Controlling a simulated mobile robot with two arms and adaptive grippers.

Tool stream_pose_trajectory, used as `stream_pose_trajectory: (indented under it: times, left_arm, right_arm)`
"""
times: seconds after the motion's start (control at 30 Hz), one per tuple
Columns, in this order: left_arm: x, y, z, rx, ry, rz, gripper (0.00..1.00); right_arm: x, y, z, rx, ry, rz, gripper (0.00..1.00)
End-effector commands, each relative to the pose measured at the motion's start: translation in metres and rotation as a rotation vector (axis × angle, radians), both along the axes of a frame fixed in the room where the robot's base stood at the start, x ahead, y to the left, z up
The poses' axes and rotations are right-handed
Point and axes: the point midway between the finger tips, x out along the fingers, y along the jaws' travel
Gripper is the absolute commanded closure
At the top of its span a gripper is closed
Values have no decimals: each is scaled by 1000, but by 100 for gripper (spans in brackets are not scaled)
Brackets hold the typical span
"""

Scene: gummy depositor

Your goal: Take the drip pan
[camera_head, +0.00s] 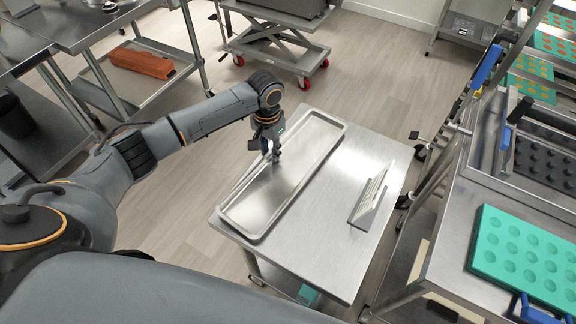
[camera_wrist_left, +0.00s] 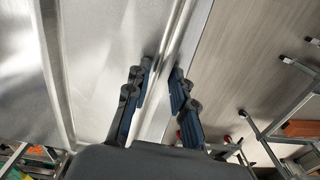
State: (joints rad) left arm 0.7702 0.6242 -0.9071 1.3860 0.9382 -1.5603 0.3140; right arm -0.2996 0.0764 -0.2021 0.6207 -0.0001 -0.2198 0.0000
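The drip pan (camera_head: 285,178) is a long, shallow, shiny metal tray with a raised rim. It lies on a metal cart top (camera_head: 345,225), along its left side. My left gripper (camera_head: 273,157) is over the pan's left long edge, fingers pointing down. In the left wrist view its two dark fingers (camera_wrist_left: 162,70) stand apart, one on each side of the pan's rim. A gap shows between them, and I cannot tell whether either finger touches the rim. The pan's floor (camera_wrist_left: 105,60) is on the left there. My right gripper is not in view.
A machine with a teal mould tray (camera_head: 522,255) is at the right. A shelf with an orange case (camera_head: 140,62) is at the upper left. Open floor (camera_head: 375,75) lies behind the cart.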

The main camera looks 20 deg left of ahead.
Motion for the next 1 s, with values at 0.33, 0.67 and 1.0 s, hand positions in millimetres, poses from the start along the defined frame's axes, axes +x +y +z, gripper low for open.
stream_pose_trajectory:
  times: [0.33, 0.67, 1.0]
  left_arm:
    - [0, 0, 1, -1, -2, 0, 100]
    - [1, 0, 9, 0, -2, 0, 100]
    - [-13, -26, 64, -6, -6, -6, 100]
  right_arm:
    - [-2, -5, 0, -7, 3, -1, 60]
    - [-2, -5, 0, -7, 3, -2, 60]
    - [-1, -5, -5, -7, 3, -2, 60]
